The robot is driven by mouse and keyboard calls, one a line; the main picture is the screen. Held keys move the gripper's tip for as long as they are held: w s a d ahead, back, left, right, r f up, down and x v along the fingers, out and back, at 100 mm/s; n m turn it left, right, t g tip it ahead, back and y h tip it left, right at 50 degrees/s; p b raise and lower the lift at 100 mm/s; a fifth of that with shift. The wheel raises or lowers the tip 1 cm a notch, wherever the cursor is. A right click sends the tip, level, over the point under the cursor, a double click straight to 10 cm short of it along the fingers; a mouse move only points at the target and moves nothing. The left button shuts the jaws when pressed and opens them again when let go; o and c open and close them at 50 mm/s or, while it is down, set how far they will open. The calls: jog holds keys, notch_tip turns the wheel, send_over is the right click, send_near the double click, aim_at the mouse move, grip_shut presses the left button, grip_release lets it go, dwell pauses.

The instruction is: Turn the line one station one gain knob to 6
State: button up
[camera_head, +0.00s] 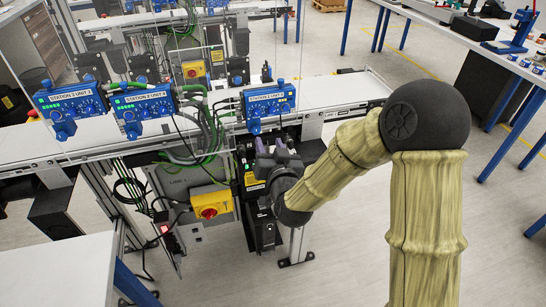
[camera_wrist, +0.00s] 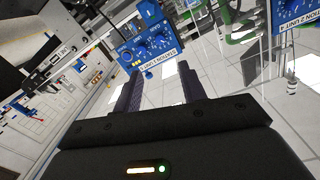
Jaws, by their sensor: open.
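Blue control boxes with white labels and small dark knobs stand along the conveyor: one at the right (camera_head: 269,106) and two at the left (camera_head: 70,104) (camera_head: 143,108). The labels appear to read "STATION", but their numbers are too small to read surely. In the wrist view, one blue box (camera_wrist: 146,42) with several knobs shows upside down, just beyond my fingers. Which knob is gain, and its setting, cannot be made out. My gripper (camera_head: 273,151) is open and empty, below and in front of the right box in the head view; its fingers (camera_wrist: 163,88) are apart from the knobs.
A grey cabinet marked "LINE 1" carries a yellow switch with a red handle (camera_head: 211,205), left of my gripper. Cables hang around the conveyor frame. The white conveyor bed (camera_head: 345,91) runs behind. Another blue box (camera_wrist: 293,28) shows at the wrist view's right.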

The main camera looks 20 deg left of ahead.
jog(key=v, duration=0.3)
notch_tip(320, 180, down, 8)
jog(key=w+n+t+y+b, duration=0.1)
jog(key=n+t+y+b, duration=0.2)
jog(key=n+t+b, duration=0.1)
jog(key=shift+n+b, duration=0.5)
jog(key=shift+b, duration=0.55)
jog(key=shift+w, duration=0.15)
